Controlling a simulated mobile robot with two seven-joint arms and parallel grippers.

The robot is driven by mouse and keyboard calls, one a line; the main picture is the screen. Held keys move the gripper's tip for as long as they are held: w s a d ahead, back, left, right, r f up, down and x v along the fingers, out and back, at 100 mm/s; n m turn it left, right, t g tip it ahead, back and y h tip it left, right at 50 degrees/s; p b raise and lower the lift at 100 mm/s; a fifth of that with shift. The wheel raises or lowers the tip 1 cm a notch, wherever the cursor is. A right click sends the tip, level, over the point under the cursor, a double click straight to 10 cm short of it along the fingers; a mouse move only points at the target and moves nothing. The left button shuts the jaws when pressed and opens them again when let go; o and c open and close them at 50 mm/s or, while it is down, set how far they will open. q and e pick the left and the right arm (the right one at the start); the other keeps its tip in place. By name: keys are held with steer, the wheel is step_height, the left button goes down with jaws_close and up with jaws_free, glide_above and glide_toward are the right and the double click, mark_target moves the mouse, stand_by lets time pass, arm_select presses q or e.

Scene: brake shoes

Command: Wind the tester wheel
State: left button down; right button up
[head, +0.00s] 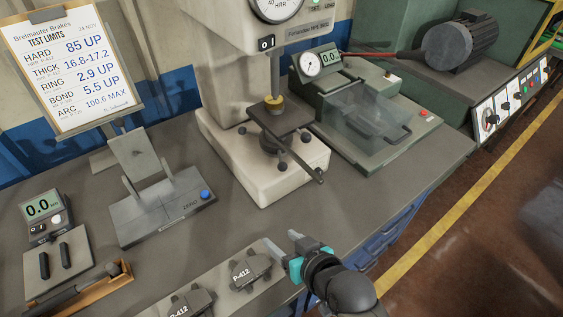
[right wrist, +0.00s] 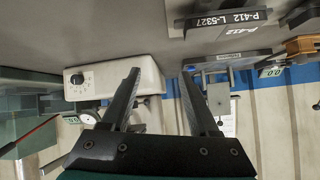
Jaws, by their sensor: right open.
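The tester (head: 245,160) is a cream bench machine with a dial at its top, at the middle back of the bench in the head view. Its wheel (head: 270,143) sits low on the column, with dark ball-ended spokes, partly hidden by the flat dark plate (head: 280,118) above it. A brass-coloured tip (head: 274,100) stands over that plate. My right gripper (head: 284,243) is open and empty near the bench's front edge, in front of and apart from the tester. Its two spread fingers also show in the right wrist view (right wrist: 160,75). My left gripper is not in view.
Brake shoes (head: 250,270) marked P-412 lie on a tray near the bench front, close to my right gripper. A clear-covered fixture (head: 368,115) stands right of the tester. A gauge stand (head: 160,205) with a blue button stands left. Bare bench lies before the tester.

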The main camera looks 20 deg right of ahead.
mark_target(282, 161)
steer(key=w+d+r+m+t+h, duration=0.1)
steer(key=w+m+t, duration=0.1)
steer(key=w, duration=0.4)
steer(key=w+d+r+m+t+h+b, duration=0.1)
steer(key=w+d+m+t+h, duration=0.1)
steer(key=w, duration=0.4)
steer(key=w+d+m+t+h+b, duration=0.1)
steer(key=w+d+m+t+h, duration=0.1)
steer(key=w, duration=0.4)
steer(key=shift+w+r+t, duration=0.4)
steer(key=shift+t, duration=0.3)
jaws_close()
stand_by(0.9)
